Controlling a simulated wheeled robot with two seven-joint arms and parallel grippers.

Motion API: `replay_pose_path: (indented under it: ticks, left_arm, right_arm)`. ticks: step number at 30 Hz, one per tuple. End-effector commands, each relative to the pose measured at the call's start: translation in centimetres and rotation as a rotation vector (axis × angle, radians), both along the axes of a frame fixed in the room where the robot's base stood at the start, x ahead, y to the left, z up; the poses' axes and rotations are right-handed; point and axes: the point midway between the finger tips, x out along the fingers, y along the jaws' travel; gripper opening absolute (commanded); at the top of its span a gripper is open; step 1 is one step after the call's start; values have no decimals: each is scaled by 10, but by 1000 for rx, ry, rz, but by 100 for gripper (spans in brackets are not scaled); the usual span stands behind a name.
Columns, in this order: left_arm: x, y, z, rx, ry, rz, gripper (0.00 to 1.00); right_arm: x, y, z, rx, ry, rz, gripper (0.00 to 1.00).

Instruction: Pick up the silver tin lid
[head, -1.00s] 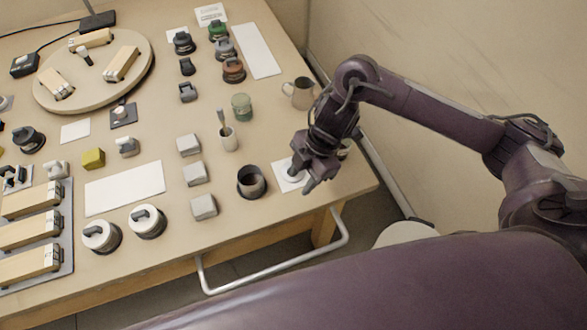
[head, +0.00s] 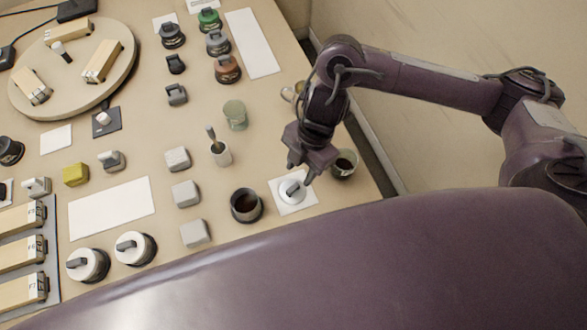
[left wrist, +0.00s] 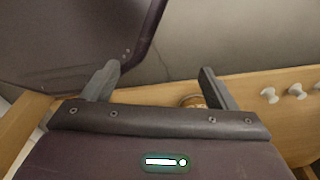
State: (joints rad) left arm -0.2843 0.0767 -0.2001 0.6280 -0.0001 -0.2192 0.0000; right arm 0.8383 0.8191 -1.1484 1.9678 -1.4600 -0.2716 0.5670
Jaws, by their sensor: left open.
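A pale round lid (head: 291,189) with a dark grip bar lies on a white square card near the bench's front right. It looks whitish; I cannot be sure it is the silver tin lid. My right gripper (head: 299,171) is just behind and above it, with its fingers apart and nothing between them. An open dark tin (head: 246,206) stands left of the card. My left gripper (left wrist: 158,82) shows in the left wrist view, open and empty, with a small brown round thing (left wrist: 192,101) beyond its fingers. The left gripper is out of the head view.
A green cup with dark contents (head: 344,164) stands close right of the right gripper. A small cup with a utensil (head: 221,154), grey blocks (head: 185,193) and two white-lidded tins (head: 134,247) stand to the left. White knobs (left wrist: 297,90) show in the left wrist view.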

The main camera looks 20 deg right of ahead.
Motion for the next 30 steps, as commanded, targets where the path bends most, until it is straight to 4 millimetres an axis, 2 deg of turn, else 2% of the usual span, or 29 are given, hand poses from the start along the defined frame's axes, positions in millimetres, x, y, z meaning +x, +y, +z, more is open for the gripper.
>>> replay_pose_path:
  ticks: [4, 12, 16, 21, 28, 30]
  left_arm:
    - [-11, 2, -5, 2, 15, 0, 80]
    - [-30, 4, -15, 6, 43, -1, 80]
    - [-28, 4, -19, 7, 40, -1, 80]
    - [-18, 3, -16, 6, 25, -1, 80]
    - [-11, 3, -15, 3, 15, -1, 80]
    - [-12, 3, -15, 4, 16, -1, 80]
  right_arm:
    - [-1, 2, -9, 1, 2, 0, 40]
    - [-3, 9, -41, 2, 5, -2, 40]
    - [-2, 13, -61, 1, 5, -2, 40]
    - [-3, 17, -75, 0, 2, -1, 40]
    - [-3, 17, -77, 0, 0, 0, 40]
    - [-3, 17, -76, 0, 0, 0, 33]
